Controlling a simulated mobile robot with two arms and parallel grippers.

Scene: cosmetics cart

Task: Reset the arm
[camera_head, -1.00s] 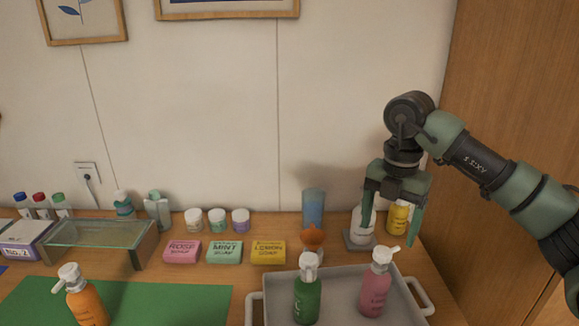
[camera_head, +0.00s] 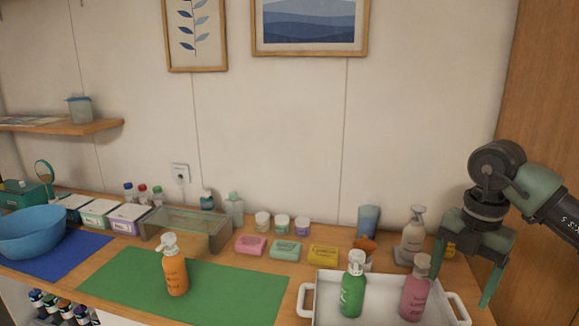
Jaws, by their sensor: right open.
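My right gripper (camera_head: 462,282) is at the right side, its fingers pointing down and spread apart with nothing between them. Its arm comes in from the right edge. A white pump bottle (camera_head: 412,238) stands just left of the fingers. A white tray (camera_head: 384,312) below and to the left holds a green pump bottle (camera_head: 352,294) and a pink pump bottle (camera_head: 415,292), both upright. My left gripper does not show.
An orange pump bottle (camera_head: 175,272) stands on a green mat (camera_head: 235,295). Soap bars, small jars, a blue cup (camera_head: 368,221) and a glass shelf (camera_head: 190,222) line the back. A blue bowl (camera_head: 38,230) sits far left. A wooden panel (camera_head: 540,110) rises at right.

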